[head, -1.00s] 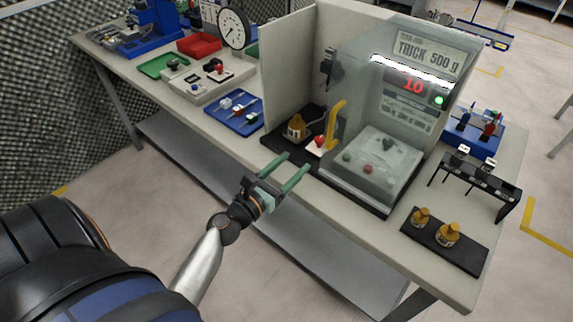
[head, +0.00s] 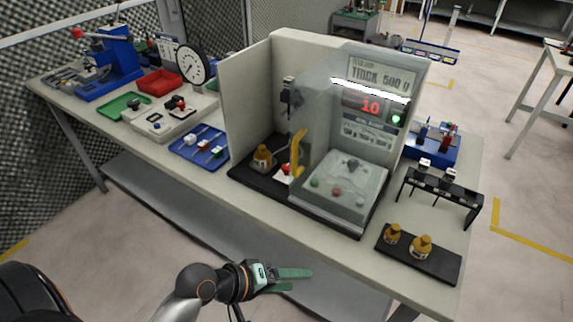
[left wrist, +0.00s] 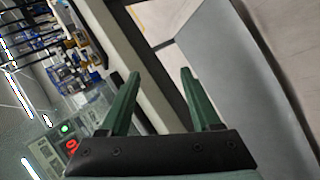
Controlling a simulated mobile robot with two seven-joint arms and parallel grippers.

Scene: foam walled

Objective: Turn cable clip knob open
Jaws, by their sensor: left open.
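My left gripper (head: 300,280) is open and empty, in front of the bench and below its front edge in the head view. Its two green fingers show spread apart in the left wrist view (left wrist: 160,75), with nothing between them. A small black fitting (head: 288,92) is on the light wall panel beside the clear machine; it may be the cable clip, but its knob is too small to make out. A yellow lever (head: 298,155) and a red knob (head: 285,168) are below it. My right gripper is in neither view.
The clear machine (head: 345,150) with a lit 10 display stands on the bench (head: 200,190). A black tray (head: 440,268) with two brass weights and a black rack (head: 440,185) stand right. A blue tray (head: 190,155) lies left. The bench's front edge is near my gripper.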

